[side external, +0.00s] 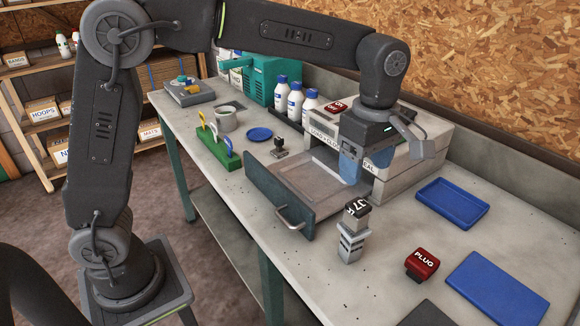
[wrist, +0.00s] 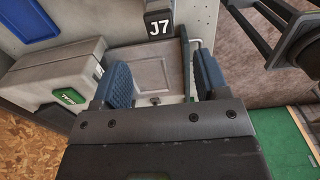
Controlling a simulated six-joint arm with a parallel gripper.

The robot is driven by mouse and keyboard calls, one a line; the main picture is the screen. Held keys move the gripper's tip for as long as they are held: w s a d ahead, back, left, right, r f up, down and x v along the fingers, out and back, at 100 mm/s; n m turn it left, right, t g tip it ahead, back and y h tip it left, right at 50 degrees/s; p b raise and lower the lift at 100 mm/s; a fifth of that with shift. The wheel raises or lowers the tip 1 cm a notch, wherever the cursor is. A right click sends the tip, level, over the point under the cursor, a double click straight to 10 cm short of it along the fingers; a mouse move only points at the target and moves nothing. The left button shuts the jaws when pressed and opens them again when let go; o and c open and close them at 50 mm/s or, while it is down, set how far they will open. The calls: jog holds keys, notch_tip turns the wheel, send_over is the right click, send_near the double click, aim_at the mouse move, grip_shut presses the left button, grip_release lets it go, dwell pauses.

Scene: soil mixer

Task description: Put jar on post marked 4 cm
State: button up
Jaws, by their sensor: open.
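My gripper (side external: 354,166) is open and empty, its blue fingers pointing down over the right end of an open drawer (side external: 300,178). In the wrist view the two fingers of my gripper (wrist: 161,68) stand wide apart, with the drawer floor (wrist: 150,70) behind them. A black-topped piece marked J7 (side external: 357,208) sits on a grey stepped stand (side external: 351,243) in front of the drawer; J7 also shows in the wrist view (wrist: 158,28). I cannot tell for sure which thing is the jar. No 4 cm mark is readable.
The drawer's dark front (side external: 277,196) and handle stick out into the bench. A red PLUG block (side external: 422,263) and blue trays (side external: 453,203) lie to the right. A green rack (side external: 215,148), white bottles (side external: 295,100) and a grey cup (side external: 227,120) stand to the left.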

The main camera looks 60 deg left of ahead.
jog(key=shift+s+a+r, duration=0.2)
jog(key=shift+a, duration=0.05)
jog(key=s+a+m+t, duration=0.2)
jog(key=s+a+m, duration=0.4)
jog(key=s+m, duration=0.3)
jog(key=s+a+m+t, duration=0.3)
jog(key=s+a+m, duration=0.3)
jog(key=s+m, duration=0.3)
jog(key=shift+s+f+t, duration=0.3)
jog(key=shift+s+f, duration=0.1)
jog(key=shift+s, duration=0.4)
